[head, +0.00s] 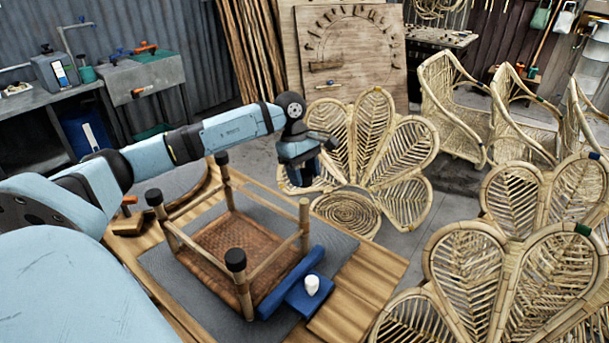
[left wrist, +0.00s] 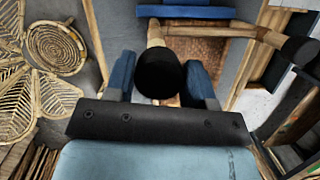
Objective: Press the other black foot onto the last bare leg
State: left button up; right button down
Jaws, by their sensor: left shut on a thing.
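A stool frame with a woven seat (head: 212,243) stands upside down on the grey mat. Three of its legs carry black feet: the back leg (head: 221,159), the left leg (head: 154,197) and the front leg (head: 236,260). The right leg (head: 304,220) has a bare tan top. My left gripper (head: 305,173) is just behind and above that bare top. In the left wrist view its blue fingers are shut on a black foot (left wrist: 159,74), which overlaps the bare leg (left wrist: 155,35). I cannot tell whether they touch. The held foot is hidden in the head view. My right gripper is out of view.
A blue block (head: 290,283) with a small white piece (head: 312,285) on it lies along the stool's right front side. A wooden-handled tool (head: 128,205) is at the table's left. Rattan chairs (head: 455,100) and petal-shaped backs (head: 370,150) stand on the floor beyond the table.

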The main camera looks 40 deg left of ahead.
aim_at(305, 202)
pick_arm(q)
jog(key=shift+f, duration=0.85)
jog(key=shift+f+b, duration=0.9)
jog(key=shift+f, duration=1.1)
jog(key=shift+b, duration=0.55)
jog(key=shift+b+x, duration=0.9)
jog(key=shift+x, duration=0.1)
jog(key=o, duration=1)
jog(key=shift+a, duration=0.25)
